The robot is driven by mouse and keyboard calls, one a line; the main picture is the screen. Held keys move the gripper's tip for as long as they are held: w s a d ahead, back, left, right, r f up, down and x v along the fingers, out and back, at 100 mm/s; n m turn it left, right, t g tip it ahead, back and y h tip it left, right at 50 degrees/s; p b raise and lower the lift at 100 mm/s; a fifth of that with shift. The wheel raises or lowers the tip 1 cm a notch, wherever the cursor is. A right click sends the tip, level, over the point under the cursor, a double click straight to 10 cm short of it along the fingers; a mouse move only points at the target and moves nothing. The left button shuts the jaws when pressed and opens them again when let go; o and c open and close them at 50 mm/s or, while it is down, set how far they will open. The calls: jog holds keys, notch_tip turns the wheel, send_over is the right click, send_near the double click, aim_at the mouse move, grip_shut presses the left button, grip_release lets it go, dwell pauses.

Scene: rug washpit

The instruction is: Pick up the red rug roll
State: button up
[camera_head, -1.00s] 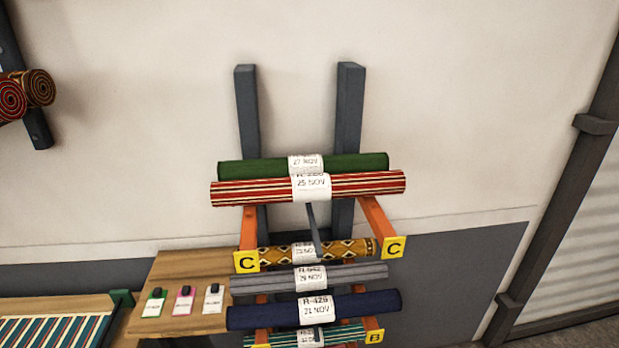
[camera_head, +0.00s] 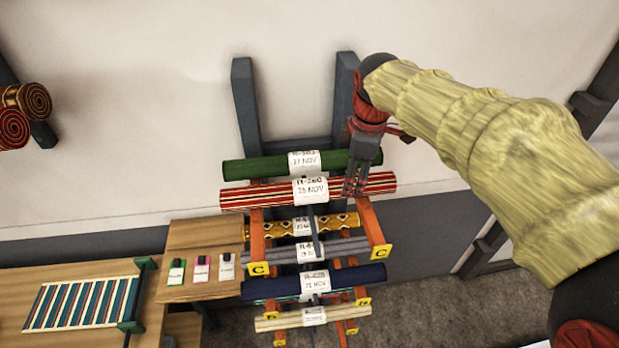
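The red rug roll (camera_head: 258,196), striped red and cream with a white paper label at its middle, lies across the orange arms of the upper rack level. A green roll (camera_head: 254,168) lies just behind it. My gripper (camera_head: 354,187) points down at the red roll, right of its label. Its fingers overlap the front of the roll in the picture. I cannot tell whether they touch it or how far apart they are. My arm, in a yellowish sleeve, reaches in from the right.
Yellow-patterned (camera_head: 338,222), grey (camera_head: 344,246) and dark blue (camera_head: 360,276) rolls lie on the rack below. A wooden table (camera_head: 195,236) with several tags stands left. A striped rug (camera_head: 80,303) lies at lower left. Two rolls (camera_head: 30,103) hang at far left.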

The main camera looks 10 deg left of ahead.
jog(key=n, duration=0.1)
jog(key=w+r+n, duration=0.1)
jog(key=shift+a+n, duration=0.2)
jog(key=shift+n, duration=0.5)
jog(key=shift+f, duration=0.1)
jog(key=p+x, duration=0.1)
jog(key=x, duration=0.6)
jog(key=shift+d+f+p, duration=0.1)
jog(key=shift+f+p, duration=0.05)
jog(key=shift+p, duration=0.2)
jog(key=shift+c, duration=1.3)
jog(key=c, duration=1.4)
grip_shut()
